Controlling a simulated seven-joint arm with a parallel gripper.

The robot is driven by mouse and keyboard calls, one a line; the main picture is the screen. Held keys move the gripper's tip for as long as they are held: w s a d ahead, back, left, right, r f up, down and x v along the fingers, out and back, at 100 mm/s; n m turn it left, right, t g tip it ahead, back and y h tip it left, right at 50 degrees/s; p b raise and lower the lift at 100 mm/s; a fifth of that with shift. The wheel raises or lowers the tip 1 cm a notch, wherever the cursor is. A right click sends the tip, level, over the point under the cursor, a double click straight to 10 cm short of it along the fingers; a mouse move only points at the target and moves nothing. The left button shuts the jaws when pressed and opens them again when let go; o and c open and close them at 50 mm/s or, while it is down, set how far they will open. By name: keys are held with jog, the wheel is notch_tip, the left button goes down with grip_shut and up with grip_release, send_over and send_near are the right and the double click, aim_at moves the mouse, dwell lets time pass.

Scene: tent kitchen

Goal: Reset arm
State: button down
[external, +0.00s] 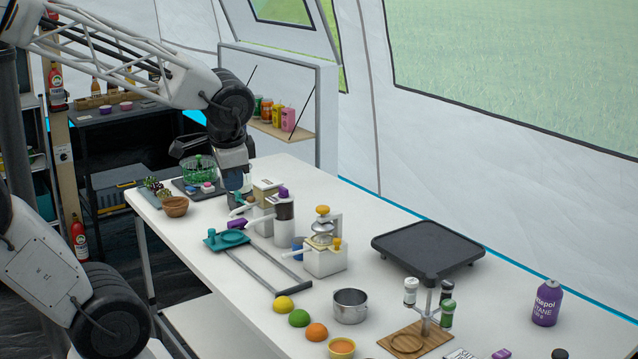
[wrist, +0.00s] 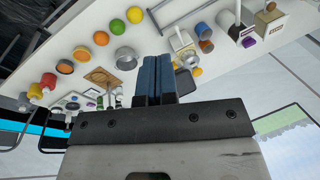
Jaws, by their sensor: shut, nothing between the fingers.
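My gripper (external: 234,188) hangs from the arm above the far part of the white table (external: 225,258) in the external view. Its blue fingers are together with nothing between them. The closed fingers also show in the wrist view (wrist: 156,78), where the table and its objects appear tilted behind them. In the external view a white-and-dark appliance (external: 284,218) stands just right of and nearer than the gripper. A green wire basket (external: 198,170) is to its left. I cannot tell the exact height of the fingertips above the table.
Nearer are a metal pot (external: 350,306), a lemon (external: 284,305), a lime (external: 299,318), a black griddle (external: 427,248), a shaker rack (external: 427,318) and a purple canister (external: 546,302). The table's right-hand middle edge is fairly clear.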

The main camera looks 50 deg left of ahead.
jog(key=s+d+r+n+h, duration=0.2)
jog(key=d+r+n, duration=0.1)
jog(key=d+r, duration=0.1)
jog(key=shift+s+d+t+h, duration=0.2)
jog(key=shift+d+t+h, duration=0.15)
jog(key=shift+d, duration=0.25)
dwell(2.3)
